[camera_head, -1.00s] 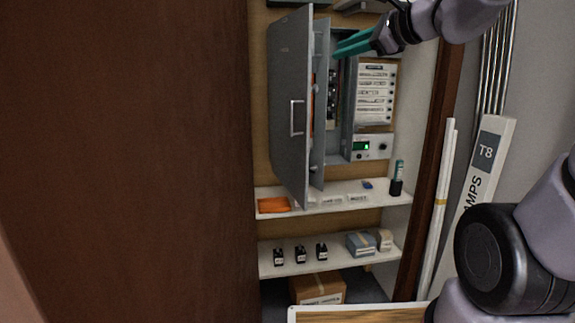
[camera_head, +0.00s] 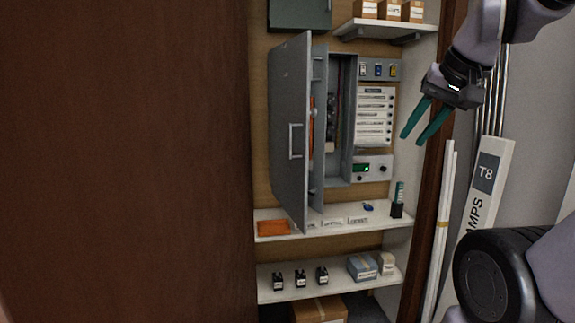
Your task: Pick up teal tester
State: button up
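The teal tester (camera_head: 399,193) stands upright in a small black holder (camera_head: 396,210) at the right end of the upper white shelf. My gripper (camera_head: 419,133) has two teal fingers pointing down and to the left. The fingers are apart with nothing between them. It hangs in front of the cabinet's right side, above and slightly right of the tester, clear of it. The tester's lower part is hidden in the holder.
An open grey metal box (camera_head: 290,130) with its door swung out stands left of the tester. A small blue item (camera_head: 368,207), labels and an orange item (camera_head: 273,228) lie on the shelf. White tubes (camera_head: 437,230) and a T8 lamp box (camera_head: 484,180) lean at right.

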aim_at(400, 187)
jog(key=i+l+u, duration=0.25)
jog(key=l, duration=0.2)
jog(key=l+u, duration=0.25)
jog(key=l, duration=0.15)
jog(key=i+l+u, duration=0.1)
jog(key=l+u, duration=0.15)
jog(key=l, duration=0.2)
jog(key=l+z, duration=0.15)
jog(key=z, duration=0.3)
jog(key=i+l+z, duration=0.1)
jog(key=z, duration=0.4)
